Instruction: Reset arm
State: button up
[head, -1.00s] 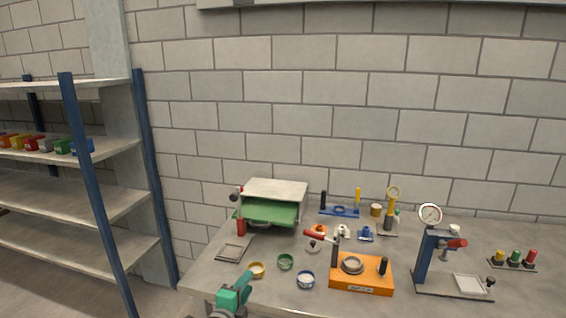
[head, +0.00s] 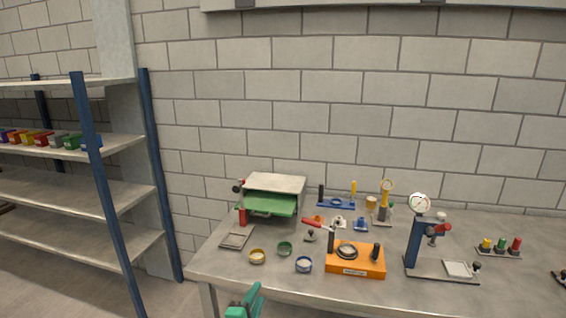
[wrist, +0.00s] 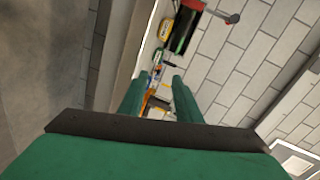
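My gripper (head: 250,299) is a teal shape at the bottom edge of the head view, in front of the near edge of the workbench (head: 225,265). Most of it is cut off by the frame there. In the wrist view, the two green fingers of my gripper (wrist: 158,88) stand apart with nothing held between them. The bench items seen past the fingers are tilted and small. The rest of my arm is out of the head view.
A blue-post shelf (head: 100,190) stands left. Floor between shelf and bench looks clear.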

jog(key=s+d+f+n+y, duration=0.1)
jog(key=s+d+f+n, duration=0.3)
jog(key=s, duration=0.4)
jog(key=s+d+f+n+y, duration=0.1)
jog(key=s+d+f+n, duration=0.2)
jog(key=s+f+n, duration=0.3)
jog(key=s+d+f+n+y, duration=0.2)
jog(key=s+d+f+n, duration=0.15)
jog(key=s, duration=0.55)
jog(key=s+a+r+n, duration=0.1)
jog(key=s+r+n, duration=0.1)
jog(key=s, duration=1.2)
jog(key=s+a+r+n, duration=0.1)
jog(key=s+n, duration=0.1)
jog(key=s, duration=1.2)
jog(key=shift+s+a+r, duration=0.2)
jog(key=shift+a+r, duration=0.2)
